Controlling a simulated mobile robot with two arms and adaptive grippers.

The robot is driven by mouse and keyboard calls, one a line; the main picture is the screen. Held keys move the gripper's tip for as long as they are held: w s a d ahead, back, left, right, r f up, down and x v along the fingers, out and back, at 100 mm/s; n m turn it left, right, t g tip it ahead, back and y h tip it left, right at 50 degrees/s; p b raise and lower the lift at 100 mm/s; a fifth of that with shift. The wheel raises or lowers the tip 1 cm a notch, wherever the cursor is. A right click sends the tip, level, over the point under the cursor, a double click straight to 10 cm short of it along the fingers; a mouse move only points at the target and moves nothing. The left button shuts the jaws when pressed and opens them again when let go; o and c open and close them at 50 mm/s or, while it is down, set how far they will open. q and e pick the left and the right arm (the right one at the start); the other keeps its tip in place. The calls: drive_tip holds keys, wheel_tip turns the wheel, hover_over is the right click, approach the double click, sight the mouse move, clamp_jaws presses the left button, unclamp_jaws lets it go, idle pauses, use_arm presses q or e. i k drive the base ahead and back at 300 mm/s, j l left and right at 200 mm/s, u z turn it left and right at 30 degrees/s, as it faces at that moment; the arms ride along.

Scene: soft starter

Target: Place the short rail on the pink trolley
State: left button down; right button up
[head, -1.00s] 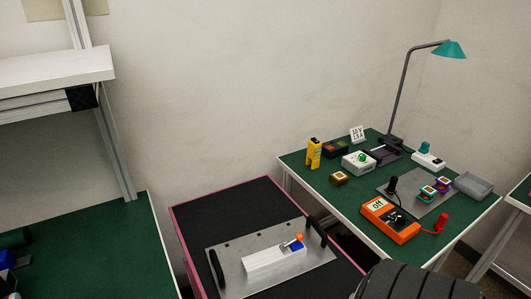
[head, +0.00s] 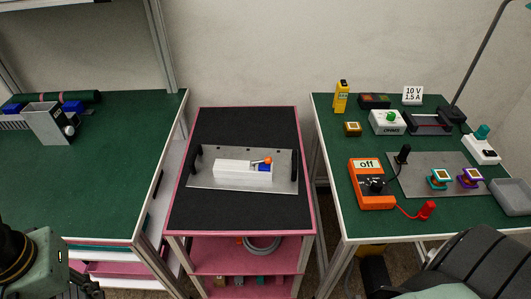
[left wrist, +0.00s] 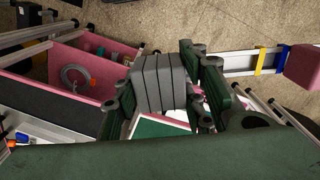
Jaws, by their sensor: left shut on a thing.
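The pink trolley (head: 172,215) stands in the middle of the head view, with a dark mat on its top. A metal plate (head: 212,181) with black handles and a white block (head: 236,173) lies on the mat. My left gripper is outside the head view. In the left wrist view my left gripper (left wrist: 188,85) is shut. A pale bar, seemingly the short rail (left wrist: 236,62), with blue and yellow bands, runs right from behind the fingers. The grip contact is hidden. The trolley's pink shelf (left wrist: 88,62) shows to its left. My right gripper is not in view.
A green-topped bench (head: 100,200) stands left of the trolley. The right table (head: 340,150) carries an orange meter (head: 366,185) and several small parts. A cable coil (head: 262,243) sits on the trolley's lower shelf. The front of the trolley's top mat is clear.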

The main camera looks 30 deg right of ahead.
sight(240, 212)
drive_tip(key=i+l, duration=0.1)
drive_tip(key=l, duration=0.3)
drive_tip(key=l+u, duration=0.1)
drive_tip(key=l, duration=0.3)
drive_tip(key=i+l, duration=0.15)
drive_tip(key=l, duration=0.25)
drive_tip(key=u, duration=0.05)
